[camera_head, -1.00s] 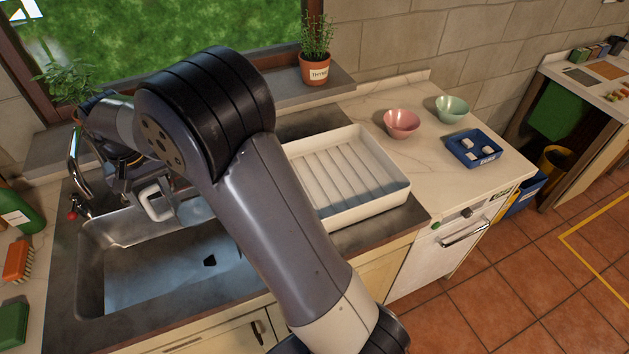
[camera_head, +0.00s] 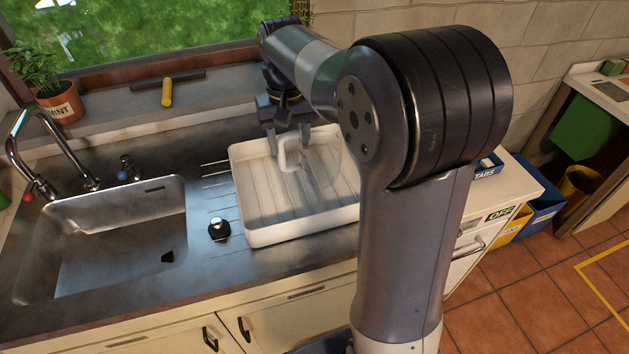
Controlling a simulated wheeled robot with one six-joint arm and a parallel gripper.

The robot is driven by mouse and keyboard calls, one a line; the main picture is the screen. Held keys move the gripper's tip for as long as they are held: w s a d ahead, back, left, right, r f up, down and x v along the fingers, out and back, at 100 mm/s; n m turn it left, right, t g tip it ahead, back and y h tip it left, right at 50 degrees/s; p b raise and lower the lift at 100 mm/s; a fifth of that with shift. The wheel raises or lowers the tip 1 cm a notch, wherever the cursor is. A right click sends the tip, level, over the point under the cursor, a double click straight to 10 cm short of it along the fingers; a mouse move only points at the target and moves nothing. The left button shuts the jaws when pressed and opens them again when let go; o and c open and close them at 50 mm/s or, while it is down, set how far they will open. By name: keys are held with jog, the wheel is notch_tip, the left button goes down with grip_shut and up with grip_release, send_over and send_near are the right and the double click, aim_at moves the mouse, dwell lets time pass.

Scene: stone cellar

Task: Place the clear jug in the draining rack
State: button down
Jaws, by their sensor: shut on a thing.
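The draining rack (camera_head: 258,236) is a white, shallow, ridged tray on the steel drainboard, right of the sink. My gripper (camera_head: 288,143) is over the back part of the rack, fingers pointing down. It is shut on the pale handle of the clear jug (camera_head: 322,168). The jug's see-through body shows faintly to the right of the handle, above or within the rack. I cannot tell whether its base touches the rack floor. My arm hides the rack's right end.
The empty sink (camera_head: 110,240) with its tap (camera_head: 45,150) is at left. A black-and-white knob (camera_head: 219,229) stands by the rack's front left corner. A mint pot (camera_head: 60,103) and a yellow-handled tool (camera_head: 167,92) are on the sill. A blue tabs box (camera_head: 488,167) is partly hidden.

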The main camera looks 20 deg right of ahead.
aim_at(291, 165)
notch_tip(291, 165, down, 9)
jog(key=shift+f+p, duration=0.15)
jog(key=shift+p, duration=0.3)
jog(key=shift+f, duration=0.15)
jog(key=c, duration=0.6)
grip_release()
notch_tip(291, 165, up, 12)
jog(key=shift+r+b, duration=0.15)
jog(key=shift+b, duration=0.2)
